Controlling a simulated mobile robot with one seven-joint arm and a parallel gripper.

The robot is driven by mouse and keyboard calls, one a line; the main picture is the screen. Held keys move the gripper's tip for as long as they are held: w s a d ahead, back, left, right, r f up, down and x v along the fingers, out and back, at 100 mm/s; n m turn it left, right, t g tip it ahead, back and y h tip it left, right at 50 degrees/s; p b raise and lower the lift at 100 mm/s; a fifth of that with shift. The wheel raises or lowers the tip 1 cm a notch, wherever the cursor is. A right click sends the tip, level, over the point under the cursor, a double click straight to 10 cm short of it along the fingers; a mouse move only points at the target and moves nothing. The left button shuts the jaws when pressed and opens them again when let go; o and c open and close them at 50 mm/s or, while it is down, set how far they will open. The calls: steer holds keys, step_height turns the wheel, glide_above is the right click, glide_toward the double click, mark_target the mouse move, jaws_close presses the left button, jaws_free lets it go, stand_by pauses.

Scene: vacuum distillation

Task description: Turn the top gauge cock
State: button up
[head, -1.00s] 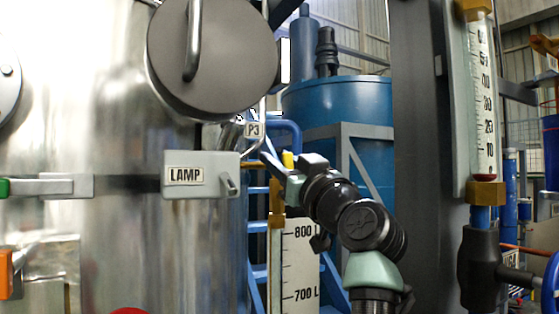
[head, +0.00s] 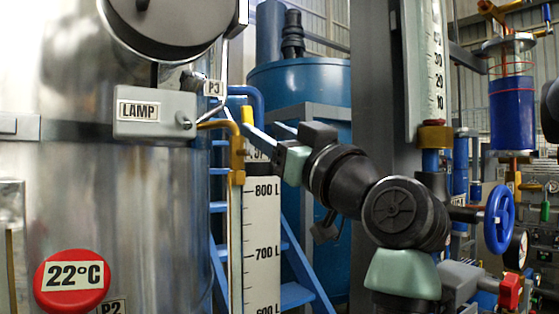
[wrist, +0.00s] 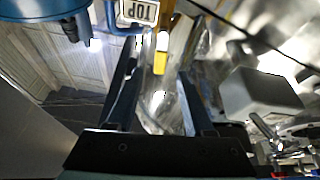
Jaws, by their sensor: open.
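The top gauge cock is a brass fitting (head: 238,160) at the head of the level gauge, with a small yellow handle (head: 247,116) on top. In the wrist view the yellow handle (wrist: 160,62) shows between the two dark fingers, near their tips, below a TOP label (wrist: 138,12). My gripper (head: 262,138) is just right of the cock in the head view. In the wrist view my gripper (wrist: 157,82) is open, one finger on each side of the handle, with no clear contact. The exact depth of the handle between the fingers is hard to tell.
The gauge scale (head: 262,225) hangs below the cock. The steel vessel (head: 120,220) with a LAMP box (head: 155,115) stands left. A blue ladder (head: 290,270) and a blue tank (head: 300,85) are behind. A grey box (wrist: 262,95) lies right of the fingers in the wrist view.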

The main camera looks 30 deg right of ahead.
steer(key=v, duration=0.3)
steer(key=shift+b, duration=0.35)
stand_by(0.4)
